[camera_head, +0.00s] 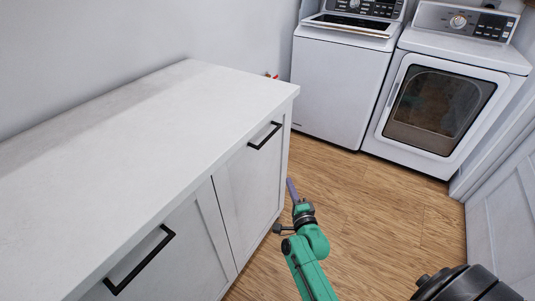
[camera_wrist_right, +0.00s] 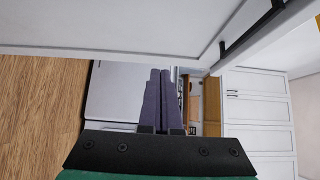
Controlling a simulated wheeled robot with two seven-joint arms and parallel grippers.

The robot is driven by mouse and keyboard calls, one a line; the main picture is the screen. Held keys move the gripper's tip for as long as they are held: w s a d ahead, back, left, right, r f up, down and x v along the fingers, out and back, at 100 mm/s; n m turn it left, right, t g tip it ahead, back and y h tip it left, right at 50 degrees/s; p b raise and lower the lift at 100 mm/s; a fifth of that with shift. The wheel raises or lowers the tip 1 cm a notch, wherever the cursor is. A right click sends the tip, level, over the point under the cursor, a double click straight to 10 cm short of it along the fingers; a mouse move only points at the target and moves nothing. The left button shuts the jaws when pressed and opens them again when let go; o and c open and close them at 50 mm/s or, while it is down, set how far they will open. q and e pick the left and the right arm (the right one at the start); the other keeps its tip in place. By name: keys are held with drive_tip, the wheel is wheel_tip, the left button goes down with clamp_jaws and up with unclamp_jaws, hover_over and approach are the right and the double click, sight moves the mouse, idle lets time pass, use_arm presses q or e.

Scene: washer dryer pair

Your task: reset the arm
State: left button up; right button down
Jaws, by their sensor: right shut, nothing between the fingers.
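My right gripper (camera_head: 291,188) is in the lower middle of the head view, at the end of my green arm. It is beside the right end of the white cabinet (camera_head: 180,110), over the wood floor. In the right wrist view its two purple-grey fingers (camera_wrist_right: 161,100) are together, with nothing between them. The cabinet front shows close by at the top of that view (camera_wrist_right: 130,25). My left gripper is not in view.
A white washer (camera_head: 336,85) and a dryer (camera_head: 435,105) with its door shut stand at the back right. Black handles (camera_head: 265,136) stick out from the cabinet doors. A white door (camera_head: 505,220) is at the right. The wood floor (camera_head: 385,215) between is clear.

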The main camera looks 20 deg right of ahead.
drive_tip(key=s+a+f+n+g+y+p, duration=0.2)
drive_tip(key=s+a+f+n+g+p, duration=0.15)
drive_tip(key=s+f+n, duration=0.5)
drive_tip(key=s+a+f+n+g+y+p, duration=0.25)
drive_tip(key=s+f+n+g, duration=0.2)
drive_tip(key=f, duration=0.75)
drive_tip(key=s+d+f+n+g, duration=0.1)
drive_tip(key=s+f+n+g, duration=0.2)
drive_tip(key=s, duration=0.6)
drive_tip(key=s+d+f+n+g+h+p, duration=0.1)
drive_tip(key=s+f+n+g, duration=0.2)
drive_tip(key=s, duration=0.6)
drive_tip(key=s+d+f+n+g+p, duration=0.1)
drive_tip(key=s+d+f+n+g, duration=0.1)
drive_tip(key=s, duration=0.7)
drive_tip(key=shift+s+f+n+g, duration=0.25)
drive_tip(key=shift+f+n+g, duration=0.15)
drive_tip(key=shift+f+n, duration=0.35)
